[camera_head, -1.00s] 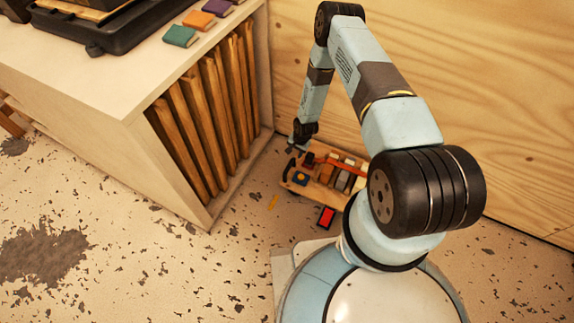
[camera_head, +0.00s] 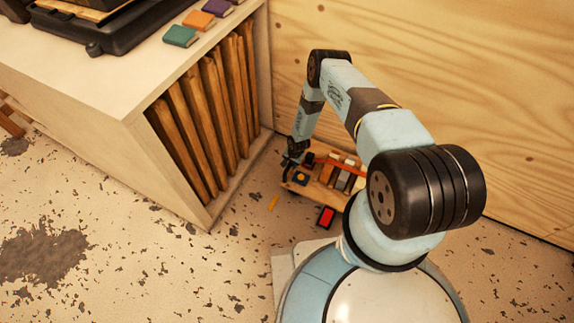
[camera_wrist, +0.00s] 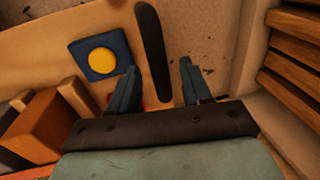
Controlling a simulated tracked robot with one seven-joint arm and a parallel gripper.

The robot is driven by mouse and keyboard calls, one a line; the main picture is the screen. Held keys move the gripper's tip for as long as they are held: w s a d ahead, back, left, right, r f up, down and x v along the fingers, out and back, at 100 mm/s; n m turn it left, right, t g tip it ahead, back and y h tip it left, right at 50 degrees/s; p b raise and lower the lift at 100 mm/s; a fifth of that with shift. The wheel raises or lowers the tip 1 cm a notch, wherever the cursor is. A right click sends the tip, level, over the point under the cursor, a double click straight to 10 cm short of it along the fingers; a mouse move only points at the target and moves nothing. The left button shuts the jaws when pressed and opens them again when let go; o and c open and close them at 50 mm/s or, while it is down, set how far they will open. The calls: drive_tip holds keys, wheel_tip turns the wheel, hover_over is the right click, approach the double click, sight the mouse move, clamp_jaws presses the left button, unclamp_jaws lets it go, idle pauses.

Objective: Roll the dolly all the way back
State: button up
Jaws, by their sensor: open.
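The dolly (camera_head: 314,190) is a low wooden board loaded with small items, on the floor between the cabinet and my base. A black bar-shaped handle (camera_wrist: 152,48) stands at its cabinet-side end. A dark blue square with a yellow disc (camera_wrist: 101,60) lies on the board beside the handle. My gripper (camera_head: 291,161) is over that end of the dolly. In the wrist view my gripper (camera_wrist: 158,82) is open, with the handle's near end in line with the gap between the fingers. Whether the fingers reach down around the handle I cannot tell.
The cabinet (camera_head: 110,105) with upright wooden boards (camera_head: 205,115) stands close left of the dolly. A plywood wall (camera_head: 470,90) is behind it. Speckled floor is clear at front left.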

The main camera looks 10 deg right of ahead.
drive_tip(key=shift+f, duration=0.5)
drive_tip(key=shift+c, duration=0.2)
clamp_jaws()
drive_tip(key=shift+a, duration=0.1)
